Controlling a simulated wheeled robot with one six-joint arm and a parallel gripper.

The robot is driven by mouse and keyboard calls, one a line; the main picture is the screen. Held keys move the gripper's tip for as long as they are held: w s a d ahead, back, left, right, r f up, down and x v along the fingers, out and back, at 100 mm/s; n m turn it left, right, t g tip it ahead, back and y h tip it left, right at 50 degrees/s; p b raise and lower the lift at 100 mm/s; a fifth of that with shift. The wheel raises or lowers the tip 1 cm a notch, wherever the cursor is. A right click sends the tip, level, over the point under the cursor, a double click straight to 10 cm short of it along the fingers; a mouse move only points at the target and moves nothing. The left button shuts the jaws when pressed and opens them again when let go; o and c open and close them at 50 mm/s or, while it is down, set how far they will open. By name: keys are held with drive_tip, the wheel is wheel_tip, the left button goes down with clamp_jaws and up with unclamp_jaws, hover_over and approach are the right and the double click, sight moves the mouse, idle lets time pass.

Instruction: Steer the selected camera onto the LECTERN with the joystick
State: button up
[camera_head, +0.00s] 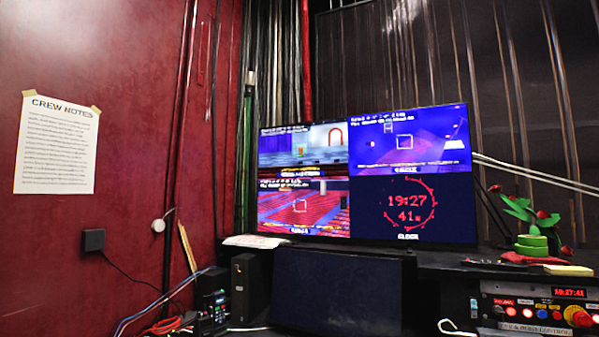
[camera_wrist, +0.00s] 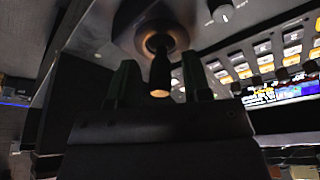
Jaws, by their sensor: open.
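The joystick (camera_wrist: 160,75) shows in the wrist view as a dark stick with a pale tip, hanging from a round socket in the panel. My gripper (camera_wrist: 160,85) is open, with one finger on each side of the stick. I cannot tell whether either finger touches it. The monitor (camera_head: 365,175) in the head view shows several panes: a stage with a red arch, a blue-lit view with a white frame mark, rows of red seats with a white frame mark, and a clock reading 19:27. The pane labels are too small to read, and I cannot tell which camera is selected or where the lectern is.
In the wrist view, lit buttons (camera_wrist: 265,60), a small screen (camera_wrist: 278,92) and a knob (camera_wrist: 222,13) lie right of the joystick. In the head view, a button box (camera_head: 540,308), a plant (camera_head: 530,220) and a dark panel (camera_head: 335,287) stand near the monitor.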

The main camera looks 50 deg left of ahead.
drive_tip(key=shift+r+p, duration=2.25)
drive_tip(key=shift+r, duration=1.5)
drive_tip(key=shift+s+f, duration=0.25)
drive_tip(key=shift+s, duration=0.05)
drive_tip(key=s+r, duration=0.5)
drive_tip(key=s, duration=0.5)
drive_tip(key=s+r+p, duration=0.1)
drive_tip(key=s+r, duration=0.4)
drive_tip(key=s, duration=0.5)
drive_tip(key=s+r+p, duration=0.1)
drive_tip(key=s+r, duration=0.4)
drive_tip(key=s, duration=0.5)
drive_tip(key=shift+s+a+r, duration=0.2)
drive_tip(key=shift+s+r, duration=0.15)
